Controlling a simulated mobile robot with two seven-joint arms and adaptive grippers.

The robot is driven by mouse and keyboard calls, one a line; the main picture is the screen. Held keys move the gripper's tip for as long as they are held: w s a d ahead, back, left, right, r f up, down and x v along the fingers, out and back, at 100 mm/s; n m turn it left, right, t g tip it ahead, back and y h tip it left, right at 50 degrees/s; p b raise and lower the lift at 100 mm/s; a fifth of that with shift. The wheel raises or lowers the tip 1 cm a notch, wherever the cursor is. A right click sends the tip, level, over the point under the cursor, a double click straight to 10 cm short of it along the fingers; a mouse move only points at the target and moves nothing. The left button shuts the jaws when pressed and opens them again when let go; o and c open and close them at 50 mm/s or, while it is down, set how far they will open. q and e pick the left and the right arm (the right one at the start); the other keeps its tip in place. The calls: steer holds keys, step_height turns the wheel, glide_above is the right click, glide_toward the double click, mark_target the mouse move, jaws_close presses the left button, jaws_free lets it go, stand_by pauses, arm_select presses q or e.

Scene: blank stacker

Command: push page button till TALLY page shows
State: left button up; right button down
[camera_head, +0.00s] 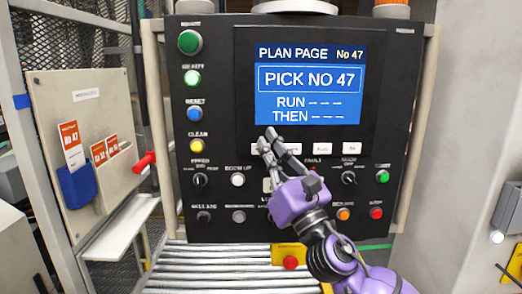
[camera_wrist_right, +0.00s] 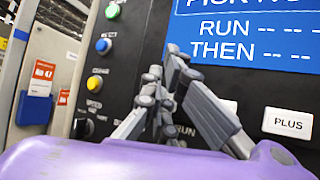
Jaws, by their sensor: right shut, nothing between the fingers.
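The panel's screen (camera_head: 308,82) is lit blue and reads PLAN PAGE, No 47, PICK NO 47, with dashes after RUN and THEN. A row of white buttons (camera_head: 322,149) sits just under it; my fingers hide part of its left end. I cannot read which one is the page button. My right gripper (camera_head: 268,138) is shut and empty, its fingertips over the left end of this row; I cannot tell if they touch. In the right wrist view, its fingertips (camera_wrist_right: 164,66) are near the screen's lower left corner, left of the white PLUS button (camera_wrist_right: 289,123). My left gripper is not in view.
Green, blue and yellow buttons (camera_head: 196,145) line the panel's left side. Knobs and small buttons (camera_head: 348,179) sit below the white row. A roller conveyor (camera_head: 215,262) lies beneath. A side board (camera_head: 85,120) with red cards and a blue holder stands at left.

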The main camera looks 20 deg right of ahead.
steer(key=shift+s, duration=0.1)
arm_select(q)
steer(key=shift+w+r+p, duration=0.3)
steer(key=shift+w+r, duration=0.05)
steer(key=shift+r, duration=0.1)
arm_select(e)
steer(key=shift+s+a, duration=0.2)
steer(key=shift+s, duration=0.5)
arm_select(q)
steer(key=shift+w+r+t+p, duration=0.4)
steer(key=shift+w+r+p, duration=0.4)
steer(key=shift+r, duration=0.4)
arm_select(e)
steer(key=s, duration=0.2)
steer(key=s+a, duration=0.1)
steer(key=s, duration=0.1)
steer(key=shift+s+a, duration=0.2)
steer(key=shift+s, duration=0.2)
stand_by(1.4)
